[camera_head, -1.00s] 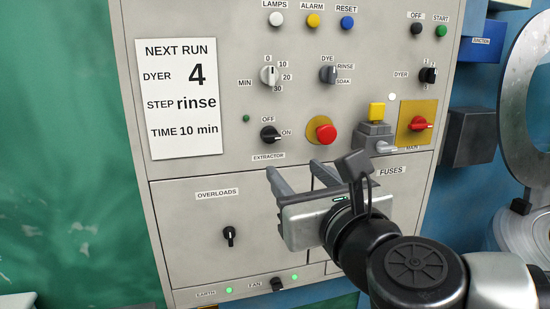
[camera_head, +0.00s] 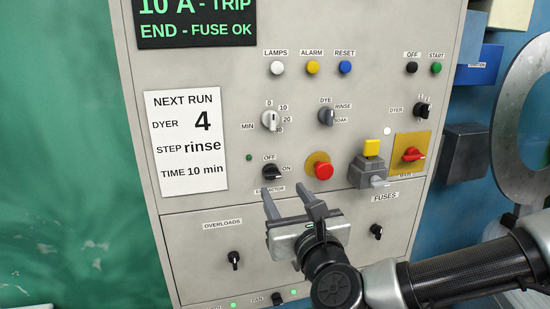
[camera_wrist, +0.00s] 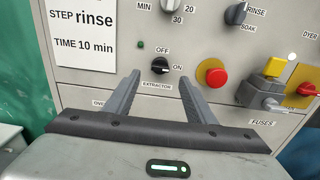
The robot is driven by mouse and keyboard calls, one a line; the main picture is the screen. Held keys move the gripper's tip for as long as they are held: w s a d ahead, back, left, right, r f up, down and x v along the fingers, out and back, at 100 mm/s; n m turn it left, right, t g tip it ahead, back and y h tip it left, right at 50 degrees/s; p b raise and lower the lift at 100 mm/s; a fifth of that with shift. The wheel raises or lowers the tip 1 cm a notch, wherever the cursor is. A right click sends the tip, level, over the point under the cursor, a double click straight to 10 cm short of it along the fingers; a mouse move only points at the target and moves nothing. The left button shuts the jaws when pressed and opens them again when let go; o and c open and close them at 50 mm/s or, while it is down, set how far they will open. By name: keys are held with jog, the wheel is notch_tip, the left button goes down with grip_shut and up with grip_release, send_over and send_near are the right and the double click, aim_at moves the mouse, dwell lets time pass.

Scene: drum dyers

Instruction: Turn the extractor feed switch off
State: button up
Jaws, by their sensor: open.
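The extractor switch (camera_head: 272,172) is a black rotary knob on the grey panel, with OFF above it and ON to its right. Its pale mark points right toward ON, and the knob also shows in the wrist view (camera_wrist: 160,68). My gripper (camera_head: 286,191) is open and empty, its two fingers pointing at the panel just below the knob. In the wrist view the fingertips (camera_wrist: 160,80) stand on either side of the EXTRACTOR label, with the knob above and between them. I see no contact with the knob.
A red mushroom button (camera_head: 323,171) sits right of the switch. A yellow-topped lever block (camera_head: 370,150) projects further right, beside the red main switch (camera_head: 412,154). A round selector (camera_head: 269,119) is above. The overloads knob (camera_head: 233,259) is on the door below.

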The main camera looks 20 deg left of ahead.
aim_at(273, 175)
jog(key=p+x, duration=0.1)
jog(key=x, duration=0.7)
jog(key=shift+w, duration=0.2)
jog(key=shift+c, duration=0.4)
jog(key=c, duration=1)
jog(key=shift+o, duration=0.2)
